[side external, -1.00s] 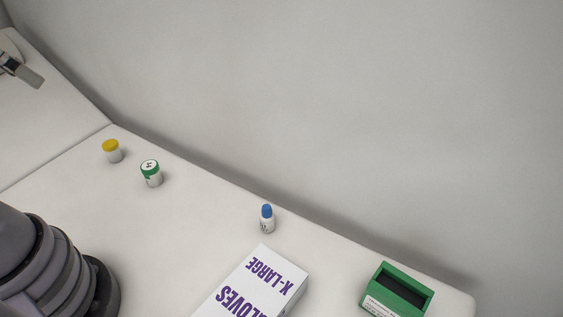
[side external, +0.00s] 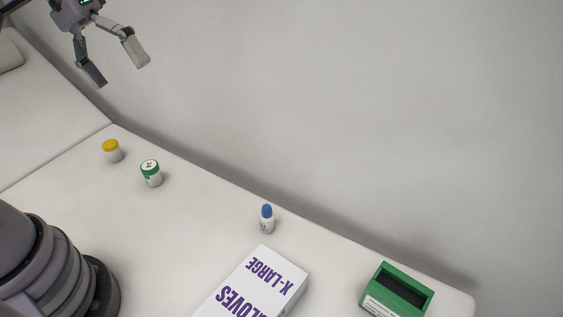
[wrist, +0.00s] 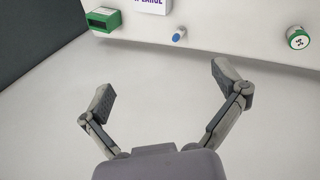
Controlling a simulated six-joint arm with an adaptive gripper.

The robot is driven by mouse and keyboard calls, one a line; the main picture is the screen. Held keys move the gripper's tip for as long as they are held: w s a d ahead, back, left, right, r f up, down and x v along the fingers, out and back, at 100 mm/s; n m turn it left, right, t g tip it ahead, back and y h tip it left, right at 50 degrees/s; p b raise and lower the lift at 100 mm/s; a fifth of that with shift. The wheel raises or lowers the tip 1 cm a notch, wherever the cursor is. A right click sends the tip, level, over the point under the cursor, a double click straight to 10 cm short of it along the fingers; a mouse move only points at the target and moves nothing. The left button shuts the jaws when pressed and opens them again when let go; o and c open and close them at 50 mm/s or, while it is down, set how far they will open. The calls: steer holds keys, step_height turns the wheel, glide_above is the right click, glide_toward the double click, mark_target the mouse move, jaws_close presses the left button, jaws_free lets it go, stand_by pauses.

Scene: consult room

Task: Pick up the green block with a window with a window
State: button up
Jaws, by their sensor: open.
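The green block with a window (side external: 397,291) sits near the right front edge of the white table in the side view. It has a dark rectangular opening and a white label on its near side. In the wrist view the green block (wrist: 104,20) is at the upper left, beyond the fingertips. My gripper (side external: 122,70) is open and empty, raised high at the upper left of the side view, far from the block. Both fingers of my gripper (wrist: 163,85) show spread apart in the wrist view, with nothing between them.
A white glove box with purple print (side external: 255,284) lies left of the green block. A blue-capped bottle (side external: 267,220) stands behind it. A green-capped jar (side external: 151,174) and a yellow-capped jar (side external: 112,151) stand farther left. A wall (side external: 350,120) runs along the table's back edge.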

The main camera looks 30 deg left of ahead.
steer(key=w+d+f+n+g+h, duration=0.4)
steer(key=w+d, duration=0.3)
steer(key=d, duration=0.4)
steer(key=n+h, duration=0.4)
steer(key=n, duration=0.6)
glide_toward(401, 293)
steer(key=shift+h, duration=0.3)
steer(key=shift+x, duration=4.75)
steer(key=shift+a+f, duration=0.15)
steer(key=shift+f, duration=0.1)
steer(key=c, duration=1.2)
steer(key=shift+c, duration=0.3)
steer(key=shift+r, duration=0.1)
